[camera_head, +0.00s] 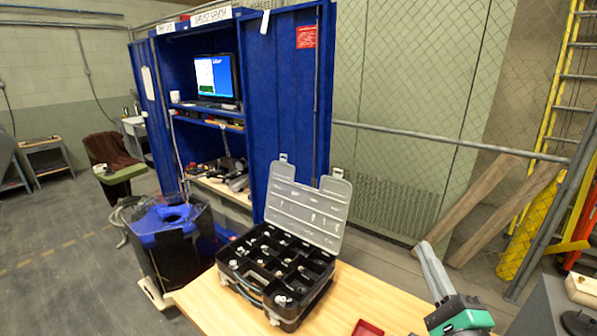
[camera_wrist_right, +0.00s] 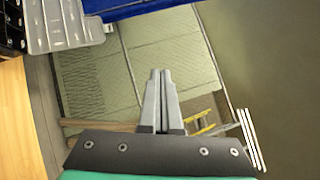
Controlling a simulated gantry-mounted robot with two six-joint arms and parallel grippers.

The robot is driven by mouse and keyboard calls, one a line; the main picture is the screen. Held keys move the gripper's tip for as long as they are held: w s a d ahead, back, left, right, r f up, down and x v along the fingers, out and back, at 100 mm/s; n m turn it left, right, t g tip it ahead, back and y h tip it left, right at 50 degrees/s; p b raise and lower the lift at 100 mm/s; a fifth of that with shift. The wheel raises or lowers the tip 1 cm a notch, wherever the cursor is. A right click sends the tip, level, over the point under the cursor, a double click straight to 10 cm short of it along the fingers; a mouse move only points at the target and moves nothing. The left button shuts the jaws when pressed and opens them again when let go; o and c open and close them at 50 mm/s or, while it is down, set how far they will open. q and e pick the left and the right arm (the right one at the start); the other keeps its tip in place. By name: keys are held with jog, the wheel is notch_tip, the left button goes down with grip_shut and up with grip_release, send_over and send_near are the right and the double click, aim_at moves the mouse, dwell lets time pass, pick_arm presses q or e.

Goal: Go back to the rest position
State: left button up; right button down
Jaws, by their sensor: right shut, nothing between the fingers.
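My right gripper (camera_head: 430,256) is at the right of the head view, raised above the right end of the wooden table, pointing up and away. Its two grey fingers are together with nothing between them. The same right gripper (camera_wrist_right: 160,75) fills the middle of the right wrist view, fingertips closed, with the chain-link fence behind. It is apart from the organizer case. My left gripper does not show in either view.
A black organizer case (camera_head: 262,294) with its clear lid (camera_head: 307,208) open stands on the wooden table (camera_head: 365,292). A small red tray (camera_head: 367,328) lies at the table's front. A blue cabinet (camera_head: 287,100) stands behind. A blue-lidded bin (camera_head: 170,222) is at the left.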

jog(key=s+a+r+n+t+y, duration=0.2)
jog(key=s+a+r+n+t, duration=0.15)
jog(key=s+r+n, duration=0.65)
jog(key=s+a+r+n+t+y, duration=0.1)
jog(key=s+a+r+n+t, duration=0.25)
jog(key=s+r+n, duration=0.7)
jog(key=w+r+n+p, duration=0.1)
jog(key=w+r+p, duration=0.1)
jog(key=r+p, duration=0.8)
jog(key=w+r+n+p, duration=0.1)
jog(key=r+p, duration=0.8)
jog(key=r, duration=0.4)
jog(key=shift+w+r+p, duration=0.35)
jog(key=shift+w, duration=0.05)
jog(key=shift+n, duration=0.25)
